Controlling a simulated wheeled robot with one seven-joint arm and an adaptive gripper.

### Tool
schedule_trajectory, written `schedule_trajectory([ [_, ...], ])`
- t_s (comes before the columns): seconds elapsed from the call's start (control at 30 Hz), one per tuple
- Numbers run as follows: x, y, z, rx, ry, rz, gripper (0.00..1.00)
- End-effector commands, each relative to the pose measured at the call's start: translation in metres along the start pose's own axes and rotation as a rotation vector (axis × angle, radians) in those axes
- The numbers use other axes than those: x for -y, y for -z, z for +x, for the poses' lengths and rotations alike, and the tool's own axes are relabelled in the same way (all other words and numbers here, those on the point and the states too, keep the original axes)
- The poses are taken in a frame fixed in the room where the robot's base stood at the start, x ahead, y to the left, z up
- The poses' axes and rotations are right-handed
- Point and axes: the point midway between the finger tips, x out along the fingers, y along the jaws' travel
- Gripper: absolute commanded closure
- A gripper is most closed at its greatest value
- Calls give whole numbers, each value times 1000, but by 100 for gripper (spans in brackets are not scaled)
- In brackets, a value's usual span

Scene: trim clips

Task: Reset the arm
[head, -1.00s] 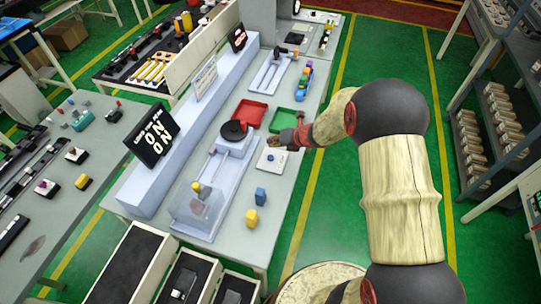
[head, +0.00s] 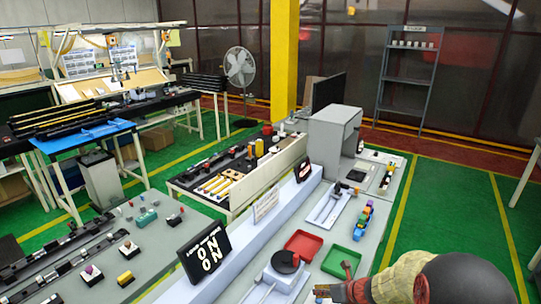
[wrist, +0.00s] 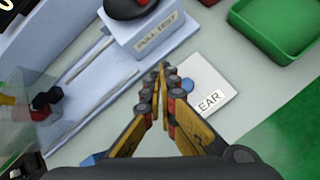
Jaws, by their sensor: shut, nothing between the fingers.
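My gripper (wrist: 163,68) shows in the wrist view with its two fingers together at the tips and nothing between them. It is over the table near a white card (wrist: 210,92) reading "EAR" with a blue round spot. In the head view my gripper (head: 322,292) is at the bottom edge, partly cut off, with my arm (head: 405,280) coming in from the lower right. The card is out of the head view.
A pull-test fixture (wrist: 150,35) stands close by my gripper. A green tray (head: 343,260) and a red tray (head: 303,244) lie on the table beyond. A black sign (head: 204,252) stands left. Green floor (head: 440,220) is open at right.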

Motion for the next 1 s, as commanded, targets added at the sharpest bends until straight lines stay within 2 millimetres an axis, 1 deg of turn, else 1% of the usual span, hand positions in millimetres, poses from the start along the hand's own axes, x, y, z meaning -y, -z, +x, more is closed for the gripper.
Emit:
schedule_trajectory([
  [0.03, -12, 15, -3, -39, -35, -135, 100],
  [0.07, -20, 22, -8, -60, -58, -228, 100],
  [0.1, -30, 28, -16, -83, -89, -356, 100],
  [0.17, -46, 36, -31, -112, -137, -557, 100],
  [0.2, -57, 40, -42, -129, -171, -690, 100],
  [0.27, -72, 48, -59, -152, -220, -888, 100],
  [0.3, -82, 52, -72, -165, -253, -1019, 100],
  [0.37, -95, 58, -92, -185, -301, -1214, 100],
  [0.4, -103, 63, -106, -199, -333, -1342, 100],
  [0.47, -114, 70, -128, -221, -378, -1532, 100],
  [0.5, -120, 76, -143, -238, -408, -1657, 100],
  [0.57, -128, 84, -166, -267, -451, -1841, 100],
  [0.63, -135, 95, -193, -308, -498, -2047, 100],
  [0.7, -140, 105, -219, -358, -537, -2237, 100],
  [0.8, -143, 117, -254, -441, -567, -2461, 100],
  [0.9, -144, 125, -284, -537, -562, -2632, 100],
  [1.0, -146, 128, -308, -627, -502, -2744, 100],
])
